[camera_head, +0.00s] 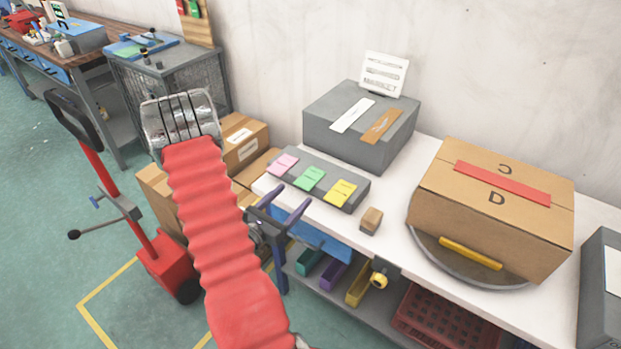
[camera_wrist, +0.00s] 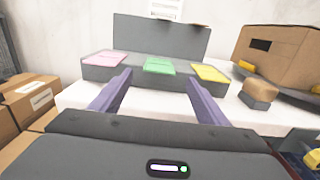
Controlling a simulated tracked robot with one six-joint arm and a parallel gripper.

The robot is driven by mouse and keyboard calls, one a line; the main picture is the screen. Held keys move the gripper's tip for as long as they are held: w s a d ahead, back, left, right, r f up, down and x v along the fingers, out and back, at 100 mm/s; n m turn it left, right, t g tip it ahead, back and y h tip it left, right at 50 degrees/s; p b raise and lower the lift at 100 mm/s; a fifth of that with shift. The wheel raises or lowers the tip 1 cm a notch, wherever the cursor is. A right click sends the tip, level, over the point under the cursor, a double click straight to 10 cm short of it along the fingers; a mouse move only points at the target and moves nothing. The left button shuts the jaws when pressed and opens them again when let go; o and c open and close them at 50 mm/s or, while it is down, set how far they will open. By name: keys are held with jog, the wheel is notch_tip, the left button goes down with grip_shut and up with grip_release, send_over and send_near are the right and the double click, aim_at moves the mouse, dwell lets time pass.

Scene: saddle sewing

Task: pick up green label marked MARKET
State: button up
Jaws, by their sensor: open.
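A green label (camera_head: 310,178) lies on a grey sloped block (camera_head: 355,199) on the white bench, between a pink label (camera_head: 284,164) and a yellow label (camera_head: 341,192). Its print is too small to read. In the wrist view the green label (camera_wrist: 159,66) sits ahead, between the lines of my two fingers. My gripper (camera_head: 289,202) is open and empty, at the bench's front edge, short of the block. In the wrist view its purple fingers (camera_wrist: 158,92) point toward the block and touch no label.
A grey box (camera_head: 343,143) with white and brown strips stands behind the block, with a white sign (camera_head: 384,74) above it. A small wooden-topped block (camera_head: 371,220) and a large cardboard box (camera_head: 515,181) on a round turntable (camera_head: 420,232) stand to the right. Cardboard boxes (camera_head: 245,143) are left of the bench.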

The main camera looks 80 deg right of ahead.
jog(key=x, duration=0.4)
jog(key=shift+s+d, duration=0.1)
jog(key=shift+d, duration=0.3)
jog(key=c, duration=1.1)
jog(key=shift+r, duration=0.1)
jog(key=shift+r, duration=4.95)
